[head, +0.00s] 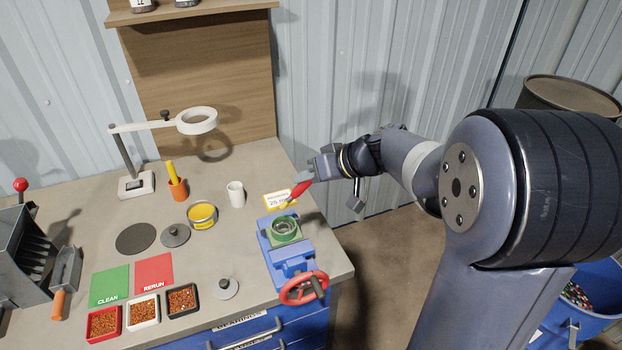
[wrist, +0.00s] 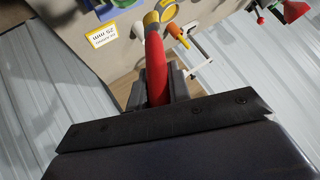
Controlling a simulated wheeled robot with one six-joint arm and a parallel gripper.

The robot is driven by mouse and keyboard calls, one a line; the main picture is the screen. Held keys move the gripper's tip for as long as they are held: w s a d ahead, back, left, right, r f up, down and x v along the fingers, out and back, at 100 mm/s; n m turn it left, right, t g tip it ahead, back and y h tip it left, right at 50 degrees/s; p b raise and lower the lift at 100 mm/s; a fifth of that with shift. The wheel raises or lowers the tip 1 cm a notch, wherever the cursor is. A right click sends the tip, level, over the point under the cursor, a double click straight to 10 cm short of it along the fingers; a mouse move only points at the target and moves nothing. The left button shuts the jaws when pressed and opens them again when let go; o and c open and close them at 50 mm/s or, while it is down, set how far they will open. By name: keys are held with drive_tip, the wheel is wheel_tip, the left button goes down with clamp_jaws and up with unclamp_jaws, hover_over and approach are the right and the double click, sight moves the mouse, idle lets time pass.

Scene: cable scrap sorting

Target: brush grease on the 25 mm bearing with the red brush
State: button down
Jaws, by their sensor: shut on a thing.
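The red brush (head: 301,188) is held in my gripper (head: 318,170), its handle slanting down to the left and its pale tip near the yellow-edged "25 mm" card. In the wrist view the red handle (wrist: 155,68) runs between my gripper's fingers (wrist: 160,90), which are shut on it. The bearing (head: 284,227), a grey ring with green around it, sits in the blue vise (head: 290,262). The brush is above and to the right of the bearing, apart from it. An open yellow tin (head: 202,215) stands left of the vise; its contents look yellow.
The card (head: 279,200) stands behind the vise. Green (head: 110,285) and red (head: 154,273) pads and small trays lie at the front left.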

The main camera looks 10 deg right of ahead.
drive_tip(key=shift+w+a+f, duration=0.1)
drive_tip(key=shift+w+a, duration=0.05)
drive_tip(key=shift+a, duration=0.05)
drive_tip(key=shift+f, duration=0.2)
drive_tip(key=shift+f+b, duration=1)
drive_tip(key=shift+f, duration=1.7)
drive_tip(key=shift+f+b, duration=0.8)
drive_tip(key=shift+b, duration=0.2)
